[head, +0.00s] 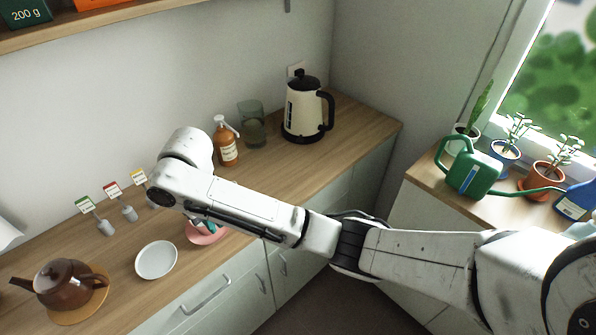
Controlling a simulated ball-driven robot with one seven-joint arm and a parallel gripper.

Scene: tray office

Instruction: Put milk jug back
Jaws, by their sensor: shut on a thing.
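My arm reaches in from the right over the wooden counter (305,165), its wrist end bent near the wall side. My gripper is almost wholly hidden behind the white forearm. A small dark and teal piece (206,223) shows just under the forearm, over a pink dish (207,238); I cannot tell whether it is a gripper part or a held thing. No milk jug can be clearly made out. An empty white plate (157,260) lies left of the pink dish.
A brown teapot (60,283) sits on a round mat at the left. Small label stakes (129,212) stand behind the plate. A soap bottle (227,146), a glass (252,127) and a kettle (303,112) stand at the back. A green watering can (472,172) is on the right sill.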

